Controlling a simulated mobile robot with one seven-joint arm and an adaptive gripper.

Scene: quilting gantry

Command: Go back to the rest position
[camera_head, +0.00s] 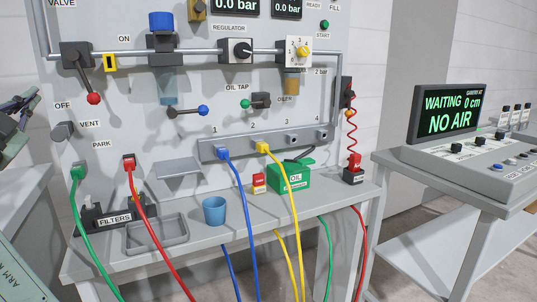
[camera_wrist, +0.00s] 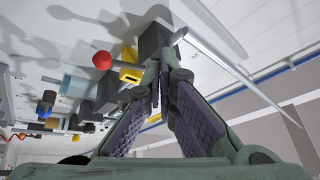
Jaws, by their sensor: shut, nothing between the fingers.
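My gripper (camera_wrist: 163,80) is shut with nothing between its fingertips. In the wrist view its two fingers meet in front of the panel, near a dark valve block (camera_wrist: 154,42), and the view is tilted. The valve lever's red knob (camera_wrist: 102,60) and a yellow tag (camera_wrist: 130,72) show left of the fingers. I cannot tell whether the fingertips touch the block. In the head view, a dark green-grey part of my arm shows at the left edge, left of the panel. The supply valve (camera_head: 76,55) has its red-knobbed lever pointing down toward OFF.
The grey panel (camera_head: 200,25) carries pipes, a regulator (camera_head: 236,51) and hose ports. Red, green, blue and yellow hoses hang before the bench (camera_head: 330,200). A blue cup (camera_head: 214,210) and green oil box (camera_head: 290,177) stand on it. The display (camera_head: 450,115) reads "WAITING 0 cm NO AIR".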

